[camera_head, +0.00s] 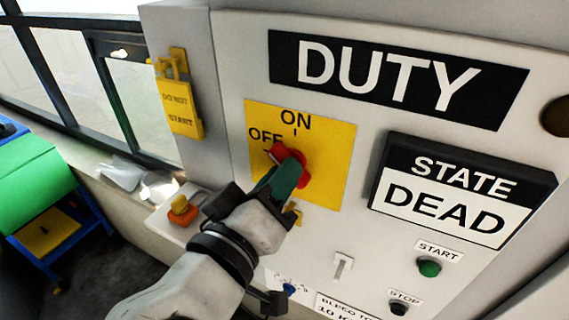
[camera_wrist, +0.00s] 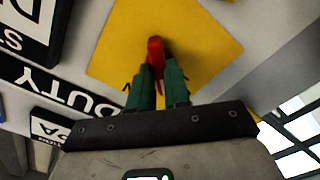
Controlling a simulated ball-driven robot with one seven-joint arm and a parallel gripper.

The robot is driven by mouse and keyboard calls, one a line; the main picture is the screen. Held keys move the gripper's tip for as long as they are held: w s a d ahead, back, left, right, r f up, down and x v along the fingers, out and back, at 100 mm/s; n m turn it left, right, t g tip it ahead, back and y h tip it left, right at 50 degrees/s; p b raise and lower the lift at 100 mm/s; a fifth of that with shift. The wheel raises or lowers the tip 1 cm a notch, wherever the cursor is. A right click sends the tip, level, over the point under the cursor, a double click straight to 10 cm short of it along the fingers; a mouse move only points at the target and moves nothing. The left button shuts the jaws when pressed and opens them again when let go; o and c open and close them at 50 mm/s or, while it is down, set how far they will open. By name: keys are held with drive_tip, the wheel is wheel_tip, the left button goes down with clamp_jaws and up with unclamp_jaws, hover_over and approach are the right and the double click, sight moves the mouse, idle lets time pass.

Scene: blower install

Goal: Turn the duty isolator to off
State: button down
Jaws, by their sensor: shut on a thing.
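The duty isolator is a red rotary handle (camera_head: 293,163) on a yellow plate (camera_head: 335,148) marked ON at the top and OFF at the upper left. The handle lies tilted, with its upper-left end close to the OFF mark. My gripper (camera_head: 287,172) reaches in from the lower left, its green fingers closed on the handle and hiding part of it. In the wrist view the red handle (camera_wrist: 156,50) sits between the two green fingers, with the yellow plate (camera_wrist: 205,45) behind.
A sign (camera_head: 455,190) reads STATE DEAD. Below it are a green start button (camera_head: 429,268) and a stop button (camera_head: 398,308). A yellow tag (camera_head: 179,108) hangs on the panel's left side. A ledge with an orange-topped item (camera_head: 183,211) lies left of my arm.

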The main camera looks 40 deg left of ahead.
drive_tip(key=n, duration=0.4)
drive_tip(key=shift+n, duration=0.4)
drive_tip(key=n, duration=0.3)
drive_tip(key=shift+n, duration=0.3)
drive_tip(key=c, duration=1.5)
unclamp_jaws()
drive_tip(key=shift+n, duration=0.3)
drive_tip(key=shift+c, duration=0.2)
drive_tip(key=o, duration=0.5)
drive_tip(key=shift+o, duration=0.2)
